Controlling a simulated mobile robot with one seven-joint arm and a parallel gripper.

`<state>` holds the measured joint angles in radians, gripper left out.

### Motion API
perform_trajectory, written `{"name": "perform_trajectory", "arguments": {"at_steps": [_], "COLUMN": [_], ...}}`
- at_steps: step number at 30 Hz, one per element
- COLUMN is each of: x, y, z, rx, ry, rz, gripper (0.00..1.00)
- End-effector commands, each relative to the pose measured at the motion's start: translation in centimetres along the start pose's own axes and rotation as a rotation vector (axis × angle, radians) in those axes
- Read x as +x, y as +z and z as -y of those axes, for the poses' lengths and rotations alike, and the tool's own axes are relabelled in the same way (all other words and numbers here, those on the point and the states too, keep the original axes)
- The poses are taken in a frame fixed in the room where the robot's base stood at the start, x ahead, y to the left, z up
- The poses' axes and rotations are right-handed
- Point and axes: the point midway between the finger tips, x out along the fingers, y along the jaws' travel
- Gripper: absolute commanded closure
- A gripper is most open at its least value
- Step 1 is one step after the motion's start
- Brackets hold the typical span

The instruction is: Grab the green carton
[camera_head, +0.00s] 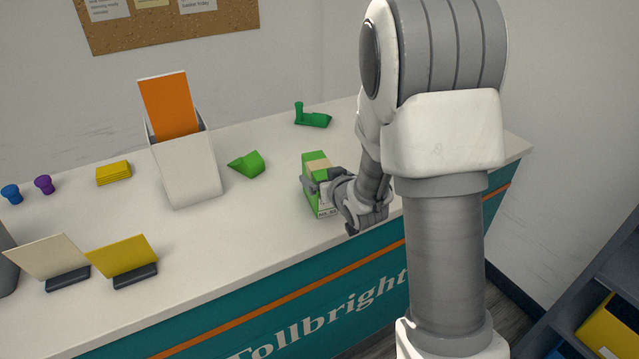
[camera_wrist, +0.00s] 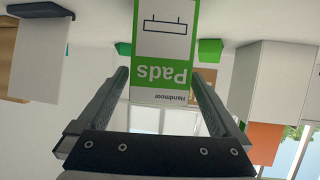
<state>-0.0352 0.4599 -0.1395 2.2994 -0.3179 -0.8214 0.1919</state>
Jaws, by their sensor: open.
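The green carton (camera_head: 316,158) stands on the white counter, in front of my arm's end. In the wrist view the carton (camera_wrist: 163,45) shows a green and white face with "Pads" printed upside down. My gripper (camera_wrist: 160,78) is open, with one finger on each side of the carton's near end. Gaps show between the fingers and the carton in that view, so it is not clasped. In the head view my gripper (camera_head: 331,196) is at the carton, and my wrist hides part of its right side.
A green wedge-shaped thing (camera_head: 247,164) lies left of the carton, and a green stapler-like thing (camera_head: 313,119) lies behind it. A white holder with an orange card (camera_head: 187,172) stands farther left. A yellow stack (camera_head: 114,173) and card stands (camera_head: 135,275) are beyond. Bare counter lies between.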

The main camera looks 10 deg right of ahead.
Motion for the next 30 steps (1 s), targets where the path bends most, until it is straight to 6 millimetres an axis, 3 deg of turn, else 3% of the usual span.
{"name": "perform_trajectory", "arguments": {"at_steps": [7,17,30], "x": [2.9,3.4,3.4], "y": [0.3,0.3,0.2], "z": [-0.1,-0.1,-0.1], "rx": [-0.001,-0.001,-0.001], "ry": [0.0,0.001,0.0], "rz": [0.001,0.0,0.0], "gripper": [0.0,0.0,0.79]}}
